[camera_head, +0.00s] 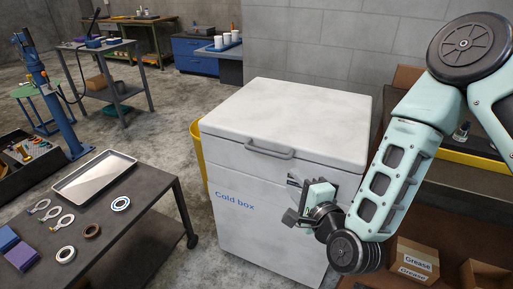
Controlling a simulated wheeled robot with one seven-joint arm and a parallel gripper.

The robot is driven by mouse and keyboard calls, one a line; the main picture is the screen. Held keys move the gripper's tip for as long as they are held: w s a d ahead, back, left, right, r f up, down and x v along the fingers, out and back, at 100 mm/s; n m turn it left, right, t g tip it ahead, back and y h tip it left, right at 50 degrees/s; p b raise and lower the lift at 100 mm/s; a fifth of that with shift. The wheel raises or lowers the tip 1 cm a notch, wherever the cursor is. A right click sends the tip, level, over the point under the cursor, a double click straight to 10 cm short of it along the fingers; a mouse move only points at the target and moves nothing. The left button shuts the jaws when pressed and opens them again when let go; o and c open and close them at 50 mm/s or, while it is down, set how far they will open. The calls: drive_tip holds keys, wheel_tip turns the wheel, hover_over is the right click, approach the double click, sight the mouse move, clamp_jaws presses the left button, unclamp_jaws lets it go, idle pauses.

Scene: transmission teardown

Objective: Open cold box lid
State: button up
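The cold box (262,222) is a white chest with blue "Cold box" lettering on its front. Its lid (300,115) is down on the body. A grey bar handle (269,151) sits on the front edge of the lid. My gripper (290,199) is in front of the right part of the box front, lower than the handle and to its right, apart from it. The wrist and arm come in from the right. The fingers are small and dark against the box, and whether they are apart or together is unclear.
A dark table (115,255) at left holds a metal tray (95,176), rings and wrenches. A yellow bin (197,150) stands behind the box's left side. Cardboard boxes labelled "Grease" (412,262) sit on a shelf at lower right. Floor is clear between table and box.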

sight(269, 153)
drive_tip(key=p+x, duration=0.1)
drive_tip(key=x, duration=1.6)
drive_tip(key=shift+w+p, duration=0.2)
drive_tip(key=shift+p, duration=0.15)
drive_tip(key=shift+c, duration=0.4)
clamp_jaws()
drive_tip(key=shift+r, duration=0.15)
